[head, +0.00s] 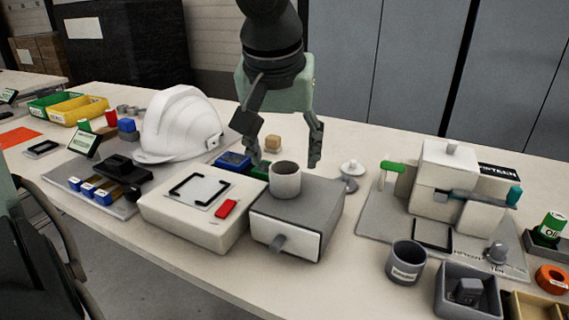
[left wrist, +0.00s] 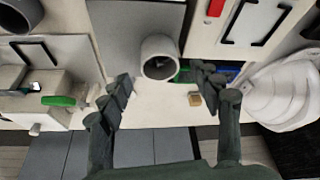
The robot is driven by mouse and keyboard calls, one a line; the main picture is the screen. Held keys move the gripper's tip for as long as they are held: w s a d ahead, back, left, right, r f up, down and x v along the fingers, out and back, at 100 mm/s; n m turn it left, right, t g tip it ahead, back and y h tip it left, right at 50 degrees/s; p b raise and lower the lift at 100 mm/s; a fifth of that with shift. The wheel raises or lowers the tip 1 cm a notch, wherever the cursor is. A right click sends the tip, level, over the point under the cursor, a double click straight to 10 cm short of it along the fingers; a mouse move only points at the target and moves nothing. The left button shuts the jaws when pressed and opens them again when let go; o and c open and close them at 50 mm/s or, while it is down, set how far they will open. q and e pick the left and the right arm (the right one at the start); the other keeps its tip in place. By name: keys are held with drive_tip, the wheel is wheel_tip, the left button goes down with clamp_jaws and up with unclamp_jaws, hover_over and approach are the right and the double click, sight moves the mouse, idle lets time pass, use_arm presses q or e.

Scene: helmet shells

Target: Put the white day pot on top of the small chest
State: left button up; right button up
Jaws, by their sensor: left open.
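The white pot (head: 286,181), a light open cup, stands upright on top of the small grey chest (head: 318,198), towards its back left. The chest has a white drawer front with a grey knob. In the left wrist view, the pot (left wrist: 158,62) shows its open mouth, beside the grey chest top (left wrist: 135,20). My left gripper (head: 284,162) hangs pointing down above and behind the pot. Its fingers are spread and empty; in the left wrist view the gripper (left wrist: 162,82) has no finger touching the pot. My right gripper is not in view.
A white box with a red block (head: 227,208) adjoins the chest on the left. A white helmet shell (head: 180,125) stands behind it. A labelled grey pot (head: 406,264) and a grey bin (head: 466,290) stand front right. Bare table lies in front of the chest.

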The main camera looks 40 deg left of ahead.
use_arm(q)
drive_tip(key=v, duration=0.7)
drive_tip(key=shift+r, duration=0.3)
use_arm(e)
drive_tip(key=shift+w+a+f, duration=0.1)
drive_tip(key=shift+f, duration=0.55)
use_arm(q)
drive_tip(key=shift+d, duration=0.1)
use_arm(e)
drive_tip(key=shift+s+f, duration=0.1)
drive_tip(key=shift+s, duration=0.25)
